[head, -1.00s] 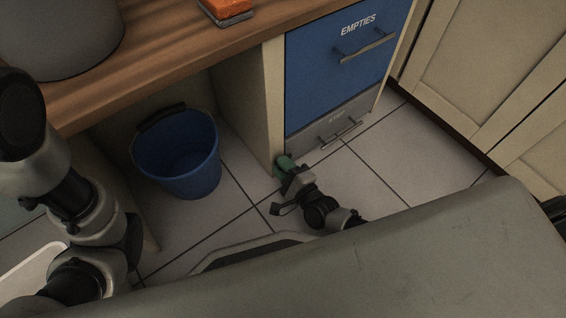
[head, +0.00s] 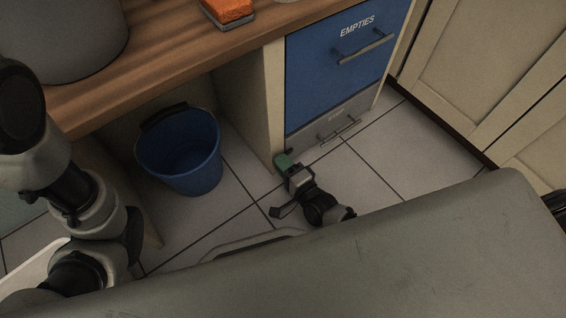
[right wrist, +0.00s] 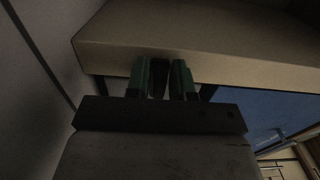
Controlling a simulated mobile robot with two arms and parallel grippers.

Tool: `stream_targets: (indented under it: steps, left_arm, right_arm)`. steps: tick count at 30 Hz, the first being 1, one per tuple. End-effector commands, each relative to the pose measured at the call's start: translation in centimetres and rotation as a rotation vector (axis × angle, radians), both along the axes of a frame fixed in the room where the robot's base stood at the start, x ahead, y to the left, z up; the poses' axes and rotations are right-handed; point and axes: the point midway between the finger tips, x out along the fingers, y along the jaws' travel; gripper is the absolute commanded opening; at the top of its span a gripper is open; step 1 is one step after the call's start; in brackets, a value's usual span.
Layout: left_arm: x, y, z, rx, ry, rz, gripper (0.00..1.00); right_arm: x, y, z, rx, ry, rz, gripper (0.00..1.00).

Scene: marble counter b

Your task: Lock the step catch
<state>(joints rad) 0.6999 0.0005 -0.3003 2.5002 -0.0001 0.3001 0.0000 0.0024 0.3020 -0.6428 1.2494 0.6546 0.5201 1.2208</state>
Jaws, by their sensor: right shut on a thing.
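The grey step drawer front (head: 312,138), with faint lettering and a bar handle (head: 338,130), sits low under the blue drawer. My right gripper (head: 283,160), with green fingers, is at the drawer's lower left corner, by the foot of the cabinet's side panel. In the right wrist view its two fingers (right wrist: 162,80) are shut on a narrow dark piece (right wrist: 159,82), which looks like the step catch. The fingers hide most of the catch in the head view, and I cannot tell its position. My left arm shows at the left, but its gripper is out of view.
A blue bucket (head: 182,160) stands on the tiled floor left of the side panel (head: 250,115). The blue drawer (head: 345,65) marked EMPTIES is above the step drawer. An orange sponge (head: 228,10) lies on the wooden counter (head: 165,60). Floor tiles to the right are clear.

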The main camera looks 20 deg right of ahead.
Motion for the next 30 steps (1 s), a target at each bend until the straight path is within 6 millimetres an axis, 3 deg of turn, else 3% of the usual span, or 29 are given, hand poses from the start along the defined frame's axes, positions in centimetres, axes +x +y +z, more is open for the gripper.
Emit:
stream_targets:
  steps: [6,7,10,20,30]
  left_arm:
    - [0.0,0.0,0.0,0.0,0.0,0.0,0.0]
    - [0.0,0.0,0.0,0.0,0.0,0.0,0.0]
    - [0.0,0.0,0.0,0.0,0.0,0.0,0.0]
    - [0.0,0.0,0.4,0.0,0.0,0.0,0.0]
    - [0.0,0.0,3.2,0.0,0.0,0.0,0.0]
  right_arm:
    - [-0.1,0.0,-0.1,-0.001,0.003,0.001,0.0]
    - [-0.1,0.0,-0.1,-0.001,0.003,0.001,0.24]
    - [-0.1,0.0,-0.1,-0.001,0.003,0.001,0.38]
    - [-0.5,-0.2,0.0,0.0,0.003,0.001,0.38]
    - [-5.5,-2.0,0.2,-0.003,0.004,0.001,0.38]
